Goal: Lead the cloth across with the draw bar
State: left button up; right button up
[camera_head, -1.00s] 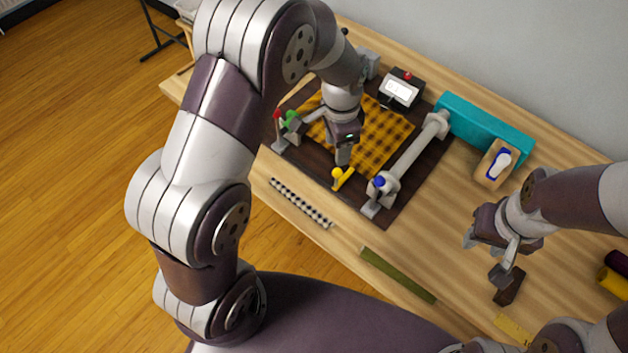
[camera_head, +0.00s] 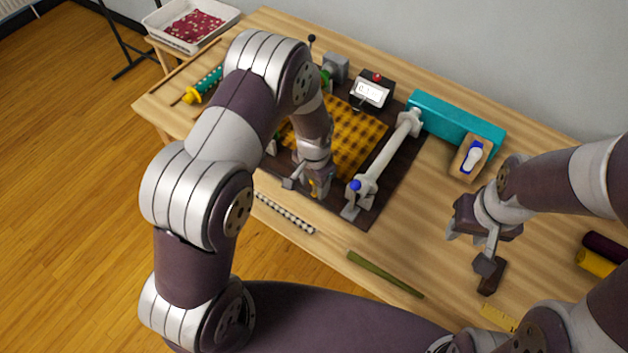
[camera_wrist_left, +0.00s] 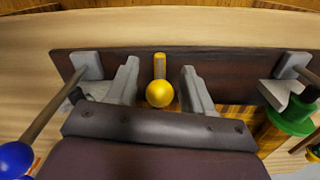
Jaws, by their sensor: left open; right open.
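The yellow-and-black checked cloth (camera_head: 358,135) lies on the dark base board (camera_head: 400,185). My left gripper (camera_head: 310,188) is open there, one finger on each side of the knob, with gaps on both sides. In the head view the gripper mostly hides the yellow piece. My right gripper (camera_head: 468,248) is open and empty above the table at the right, away from the cloth.
A grey roller (camera_head: 388,152) with a blue knob (camera_head: 355,186) lies right of the cloth. A teal box (camera_head: 457,124) and a display box (camera_head: 371,91) stand behind. A checked strip (camera_head: 287,214) and green strip (camera_head: 385,274) lie in front.

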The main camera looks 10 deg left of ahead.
pick_arm(q)
grip_shut()
jog(key=shift+s+d, duration=0.25)
jog(key=shift+d, duration=0.4)
jog(key=shift+s+d, duration=0.2)
jog(key=shift+d, duration=0.4)
grip_release()
notch_tip(320, 180, up, 13)
jog(key=b, duration=0.1)
jog(key=shift+f, duration=0.15)
jog(key=shift+a, duration=0.1)
jog(key=shift+c, duration=0.2)
